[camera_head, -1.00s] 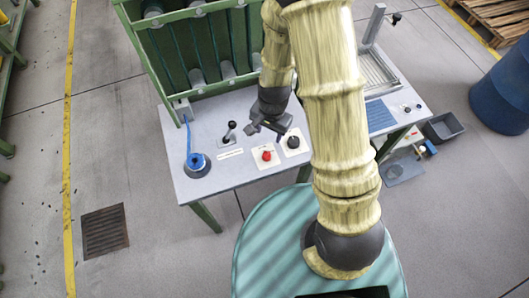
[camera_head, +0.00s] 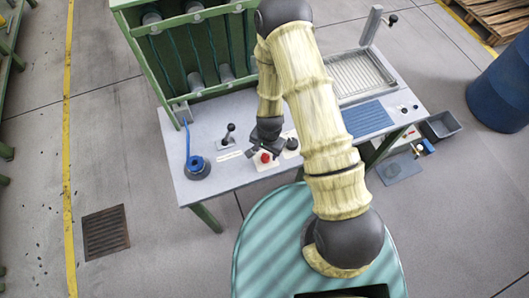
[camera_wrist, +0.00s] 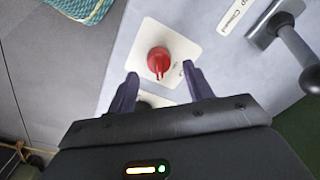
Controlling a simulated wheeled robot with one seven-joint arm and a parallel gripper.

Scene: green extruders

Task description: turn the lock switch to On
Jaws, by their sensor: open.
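A red rotary knob (camera_head: 265,158) sits on a white plate near the front edge of the grey table. It also shows in the wrist view (camera_wrist: 159,61), its ridge pointing toward the bottom of the picture, with plate lettering too small to read. A black knob (camera_head: 291,144) on a second white plate is just to its right; the wrist view shows this plate mostly hidden behind my gripper. I cannot tell from lettering which is the lock switch. My gripper (camera_wrist: 160,74) is open and empty, its fingertips on either side of the red knob in the picture, apparently above it.
A green frame (camera_head: 150,60) rises behind. A ribbed tray (camera_head: 360,75) and a blue mat (camera_head: 366,117) lie to the right.

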